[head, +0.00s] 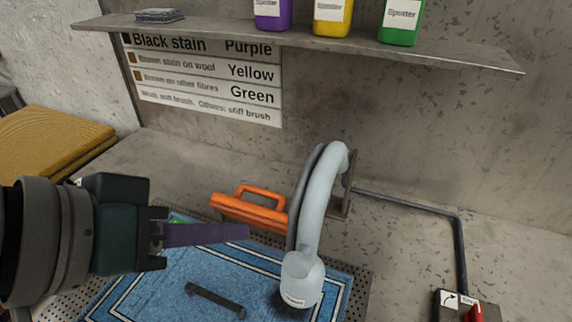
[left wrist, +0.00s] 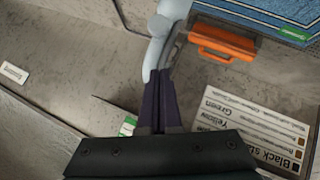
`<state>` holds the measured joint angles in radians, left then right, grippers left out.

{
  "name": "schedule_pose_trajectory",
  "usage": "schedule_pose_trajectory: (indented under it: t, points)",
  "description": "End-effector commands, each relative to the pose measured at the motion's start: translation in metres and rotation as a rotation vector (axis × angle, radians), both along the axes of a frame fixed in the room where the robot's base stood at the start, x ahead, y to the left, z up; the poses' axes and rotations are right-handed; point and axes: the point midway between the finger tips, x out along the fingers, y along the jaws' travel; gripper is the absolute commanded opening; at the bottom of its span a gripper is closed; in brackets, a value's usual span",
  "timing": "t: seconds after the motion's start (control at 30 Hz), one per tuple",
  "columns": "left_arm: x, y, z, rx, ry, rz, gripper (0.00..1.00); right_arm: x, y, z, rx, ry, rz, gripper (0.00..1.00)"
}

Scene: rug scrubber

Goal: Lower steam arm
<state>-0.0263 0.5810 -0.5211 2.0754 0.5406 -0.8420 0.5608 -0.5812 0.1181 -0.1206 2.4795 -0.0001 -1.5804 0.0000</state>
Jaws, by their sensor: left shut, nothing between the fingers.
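The steam arm (head: 322,200) is a pale grey-blue curved tube with a dark hose along its left side. It rises from a wall bracket (head: 347,190) and bends down to a rounded head (head: 302,280) over the right part of the blue rug (head: 160,295). I cannot tell whether the head touches the rug. My left gripper (head: 246,232) has purple fingers, shut and empty, pointing right, to the left of the steam arm in the picture. In the left wrist view, the shut fingers (left wrist: 160,75) overlap the lower end of the pale steam arm (left wrist: 158,45); contact is unclear. My right gripper is not in view.
An orange-handled tool (head: 250,210) lies behind the rug, beside the steam arm. A dark bar (head: 215,300) lies on the rug. A control box with a red part (head: 474,314) is at bottom right. A shelf (head: 300,38) holds purple, yellow and green bottles above a sign.

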Motion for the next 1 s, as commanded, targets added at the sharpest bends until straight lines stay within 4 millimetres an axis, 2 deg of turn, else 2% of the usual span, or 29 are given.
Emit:
schedule_pose_trajectory:
  t: [0.27,0.5,0.67,1.0]
  points:
    - [0.033,-0.031,-0.036,0.000,-0.001,-0.001,0.00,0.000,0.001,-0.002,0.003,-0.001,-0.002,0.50]
    - [0.028,-0.044,-0.065,0.001,0.000,-0.002,0.00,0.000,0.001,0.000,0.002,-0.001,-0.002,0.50]
    - [0.027,-0.047,-0.072,0.002,-0.002,-0.002,0.00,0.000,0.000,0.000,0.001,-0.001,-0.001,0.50]
    - [0.026,-0.047,-0.074,0.002,-0.002,-0.002,0.00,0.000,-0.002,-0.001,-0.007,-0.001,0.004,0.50]
